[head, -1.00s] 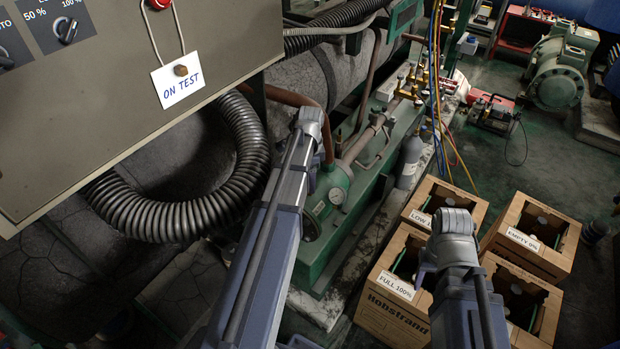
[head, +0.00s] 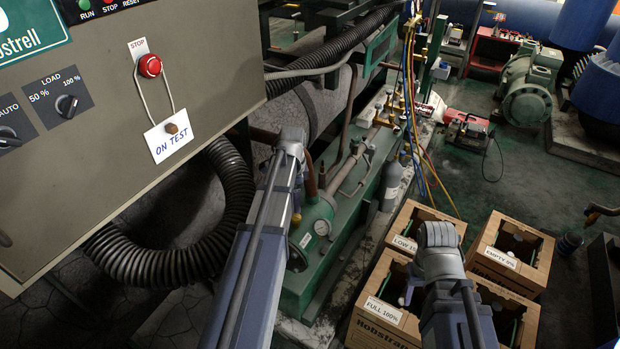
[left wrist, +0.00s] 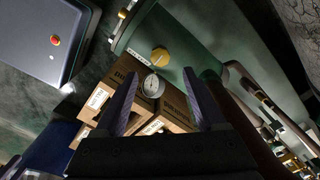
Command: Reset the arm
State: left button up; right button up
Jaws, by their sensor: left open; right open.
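My left arm (head: 262,225) reaches up from the bottom edge in the head view, in front of the green machine. Its gripper is hidden there behind the arm. In the left wrist view my left gripper (left wrist: 160,76) has its two dark fingers spread, with nothing held between them. A round white-faced gauge (left wrist: 153,86) shows between the fingers; I cannot tell how far off it is. My right arm (head: 440,265) rises from the bottom, over the cardboard boxes.
A control cabinet (head: 100,190) with a red stop button (head: 150,66) and an ON TEST card (head: 168,141) fills the upper left. Cardboard boxes labelled FULL (head: 382,310), LOW and EMPTY (head: 501,257) stand on the floor. Open floor (head: 500,185) lies behind them.

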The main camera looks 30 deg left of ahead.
pick_arm(q)
jog(key=shift+d, duration=0.15)
jog(key=s+d+n, duration=0.2)
jog(key=s+d, duration=0.4)
jog(key=d, duration=0.4)
jog(key=s+d+n+y, duration=0.1)
jog(key=s+d+n, duration=0.1)
jog(key=s+d, duration=0.5)
jog(key=s+d+n, duration=0.2)
jog(key=s+d, duration=0.2)
jog(key=d, duration=0.8)
notch_tip(320, 180, up, 15)
jog(key=p, duration=1.4)
jog(key=shift+w+p, duration=0.35)
jog(key=shift+w, duration=0.05)
jog(key=shift+d+f, duration=0.1)
jog(key=shift+f, duration=0.05)
jog(key=shift+c, duration=0.3)
